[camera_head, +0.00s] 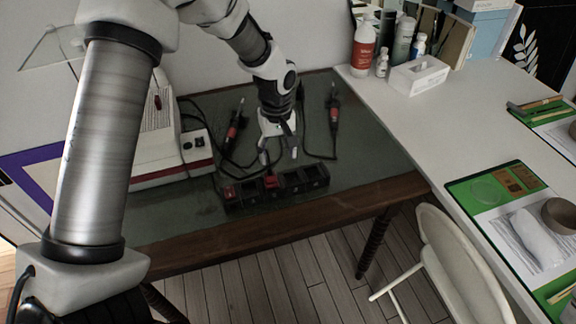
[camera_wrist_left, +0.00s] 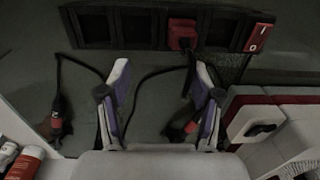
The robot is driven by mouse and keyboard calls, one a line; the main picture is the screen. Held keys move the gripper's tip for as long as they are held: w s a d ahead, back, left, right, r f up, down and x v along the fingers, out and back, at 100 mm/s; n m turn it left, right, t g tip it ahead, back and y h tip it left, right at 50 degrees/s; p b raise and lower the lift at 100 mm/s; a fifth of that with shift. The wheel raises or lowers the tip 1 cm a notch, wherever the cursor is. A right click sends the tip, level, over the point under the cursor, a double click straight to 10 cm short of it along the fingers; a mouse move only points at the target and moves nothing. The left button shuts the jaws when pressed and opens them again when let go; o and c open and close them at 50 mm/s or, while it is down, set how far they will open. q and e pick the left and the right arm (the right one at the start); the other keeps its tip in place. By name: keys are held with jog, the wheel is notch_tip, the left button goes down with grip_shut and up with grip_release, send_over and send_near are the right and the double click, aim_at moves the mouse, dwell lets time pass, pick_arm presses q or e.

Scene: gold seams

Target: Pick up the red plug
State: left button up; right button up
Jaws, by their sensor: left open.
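The red plug (camera_head: 271,181) sits in one socket of a black power strip (camera_head: 320,176) lying on the dark green bench mat. In the left wrist view the red plug (camera_wrist_left: 182,36) is near the top, upright in the strip (camera_wrist_left: 138,27), with a dark cord leaving it. My left gripper (camera_head: 279,156) is open and empty, pointing down behind the strip, apart from the plug. In the wrist view its fingers (camera_wrist_left: 162,70) are spread, with bare mat and a cable between them; the plug lies beyond the tips, toward the right finger. My right gripper is not in view.
A red switch (camera_head: 229,192) is at the strip's left end. Tools with red-and-black handles (camera_head: 334,112) and loose cables lie on the mat. A white-and-red device (camera_head: 196,150) stands to the left. Bottles (camera_head: 364,46) stand on the white table.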

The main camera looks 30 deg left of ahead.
aim_at(270, 174)
pick_arm(q)
jog(key=shift+t, duration=0.3)
jog(key=s, duration=0.2)
jog(key=s+f, duration=0.1)
jog(key=s, duration=0.2)
jog(key=shift+s+a+f, duration=0.2)
jog(key=shift+s+f, duration=0.1)
jog(key=w+f, duration=0.1)
jog(key=f, duration=0.1)
jog(key=w+f, duration=0.1)
jog(key=f, duration=0.1)
jog(key=shift+w+d, duration=0.1)
jog(key=shift+w, duration=0.25)
jog(key=shift+s+r, duration=0.35)
jog(key=c, duration=0.4)
jog(key=shift+s+r, duration=0.1)
jog(key=shift+s, duration=0.1)
jog(key=c, duration=0.6)
grip_shut()
jog(key=shift+w, duration=0.15)
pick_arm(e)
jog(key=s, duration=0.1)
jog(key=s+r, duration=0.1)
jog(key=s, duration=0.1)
